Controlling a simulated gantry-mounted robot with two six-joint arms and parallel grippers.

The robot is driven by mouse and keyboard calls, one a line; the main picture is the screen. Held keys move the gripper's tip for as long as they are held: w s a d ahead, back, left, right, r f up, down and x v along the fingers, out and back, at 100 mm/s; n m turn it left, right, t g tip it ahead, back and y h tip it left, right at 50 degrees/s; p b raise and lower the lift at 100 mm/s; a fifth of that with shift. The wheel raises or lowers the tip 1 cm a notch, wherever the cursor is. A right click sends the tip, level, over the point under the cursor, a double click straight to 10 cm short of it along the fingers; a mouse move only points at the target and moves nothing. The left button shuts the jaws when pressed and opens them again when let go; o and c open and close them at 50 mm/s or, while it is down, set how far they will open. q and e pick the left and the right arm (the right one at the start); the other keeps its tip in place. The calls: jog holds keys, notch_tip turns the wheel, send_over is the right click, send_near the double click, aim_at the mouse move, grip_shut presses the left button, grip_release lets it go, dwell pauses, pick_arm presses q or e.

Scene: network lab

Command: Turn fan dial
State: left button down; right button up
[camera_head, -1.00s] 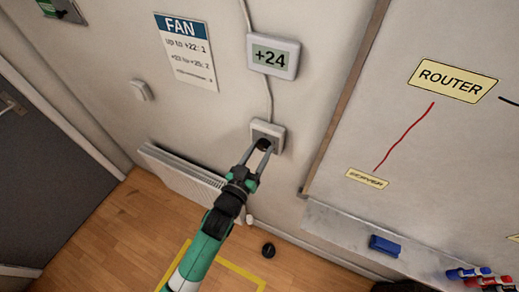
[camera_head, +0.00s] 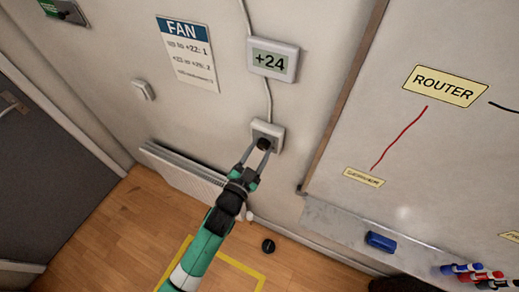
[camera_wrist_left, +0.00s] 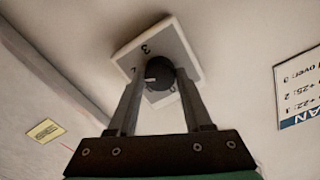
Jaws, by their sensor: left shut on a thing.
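The fan dial is a black round knob (camera_head: 264,144) on a small white wall plate (camera_head: 273,130), below the thermostat display (camera_head: 273,60) reading +24. My left gripper (camera_head: 262,147) is shut on the knob, one finger on each side. In the left wrist view the knob (camera_wrist_left: 159,71) sits between the fingers, with a light mark at its lower left. The plate (camera_wrist_left: 184,52) shows a 3 above the knob; other numbers are partly hidden. The FAN sign (camera_head: 187,55) pairs up to +22 with 1 and the +25 line with 2. My right gripper is not in view.
A white radiator (camera_head: 185,174) is low on the wall, left of my arm. A whiteboard (camera_head: 420,150) with a marker tray (camera_head: 340,223) stands to the right. A small black round object (camera_head: 268,246) lies on the wooden floor.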

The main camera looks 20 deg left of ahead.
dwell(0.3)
pick_arm(q)
jog(key=shift+c, duration=1.6)
grip_release()
jog(key=shift+s, duration=0.15)
jog(key=shift+s, duration=0.4)
jog(key=s, duration=1)
jog(key=shift+s+a+p, duration=0.2)
jog(key=shift+s+p, duration=0.1)
jog(key=shift+p, duration=0.1)
